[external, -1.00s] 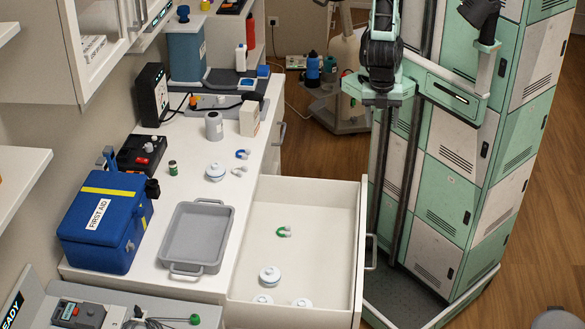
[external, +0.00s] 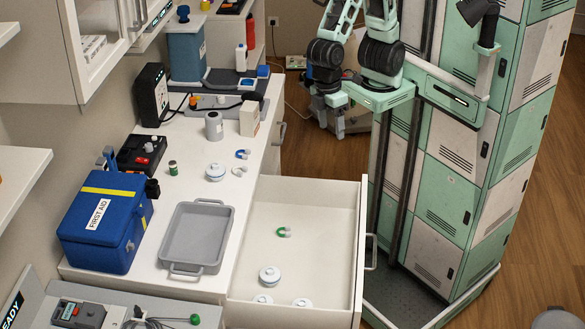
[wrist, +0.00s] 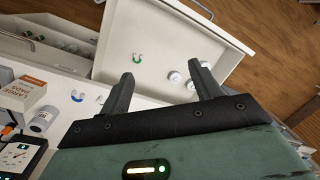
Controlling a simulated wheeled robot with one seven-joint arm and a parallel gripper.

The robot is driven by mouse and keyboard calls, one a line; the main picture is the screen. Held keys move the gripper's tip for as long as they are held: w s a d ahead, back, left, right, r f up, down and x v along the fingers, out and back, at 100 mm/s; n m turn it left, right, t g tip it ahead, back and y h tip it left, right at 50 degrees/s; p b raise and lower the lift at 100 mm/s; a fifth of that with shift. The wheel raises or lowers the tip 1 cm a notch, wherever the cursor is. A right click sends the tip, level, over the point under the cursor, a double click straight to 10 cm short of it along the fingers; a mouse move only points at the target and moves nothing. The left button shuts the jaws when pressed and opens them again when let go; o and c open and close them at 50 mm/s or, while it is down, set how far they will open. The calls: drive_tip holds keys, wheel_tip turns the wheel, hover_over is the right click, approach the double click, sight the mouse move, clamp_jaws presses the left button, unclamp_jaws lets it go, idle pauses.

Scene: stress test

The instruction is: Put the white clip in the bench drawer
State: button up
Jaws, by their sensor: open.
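The white clip (external: 239,171) is a small open horseshoe shape lying on the white bench top. It is beside the blue clip (external: 242,154) and the white round jar (external: 215,172). The bench drawer (external: 305,212) is pulled out, with its inside showing. My gripper (external: 331,122) is in the air to the right of the bench, beyond the open drawer and apart from the clip. In the wrist view my gripper (wrist: 162,72) is open with nothing between its fingers. The blue clip (wrist: 77,96) shows there too; the white clip is hard to make out.
In the drawer lie a green clip (external: 283,232) and several white round jars (external: 269,275). A grey tray (external: 196,238), blue first aid box (external: 103,224), grey canister (external: 214,126) and small carton (external: 250,118) stand on the bench. Most of the drawer floor is bare.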

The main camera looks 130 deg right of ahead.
drive_tip(key=w+d+f+m, duration=0.4)
drive_tip(key=w+d+m, duration=0.3)
drive_tip(key=w+d, duration=0.45)
drive_tip(key=m+h+p, duration=0.1)
drive_tip(key=m+h, duration=0.1)
drive_tip(key=m, duration=0.3)
hover_over(238, 168)
drive_tip(key=f, duration=1.2)
drive_tip(key=shift+s+f, duration=0.2)
drive_tip(key=shift+w+f+p, duration=0.1)
drive_tip(key=shift+f+p, duration=1.15)
drive_tip(key=shift+f, duration=1.9)
drive_tip(key=c, duration=1.1)
drive_tip(key=shift+c, duration=0.2)
